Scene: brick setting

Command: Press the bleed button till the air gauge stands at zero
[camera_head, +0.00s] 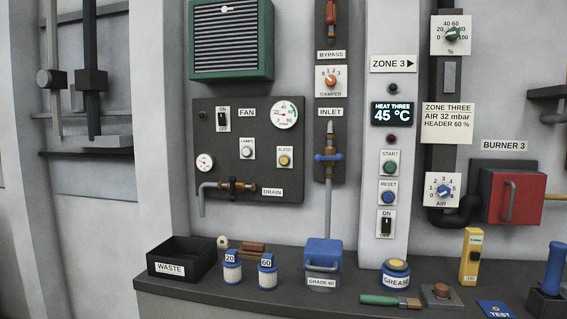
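The bleed button (285,160) is a round yellow button on a small white plate whose label seems to read BLEED, on the dark fan panel (245,185). A larger round gauge (284,114) with a coloured arc sits above it at the panel's upper right. A smaller gauge (205,162) sits at the panel's left. Neither dial shows a readable name, and the needle readings are too small to tell. Neither of my grippers is in view, and nothing covers the button.
A LAMPS button (247,149) sits left of the bleed button. A drain pipe with a valve (236,187) runs below. The bench (230,300) holds a waste bin (181,260), jars and a blue grade box (323,262). Space before the panel is clear.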

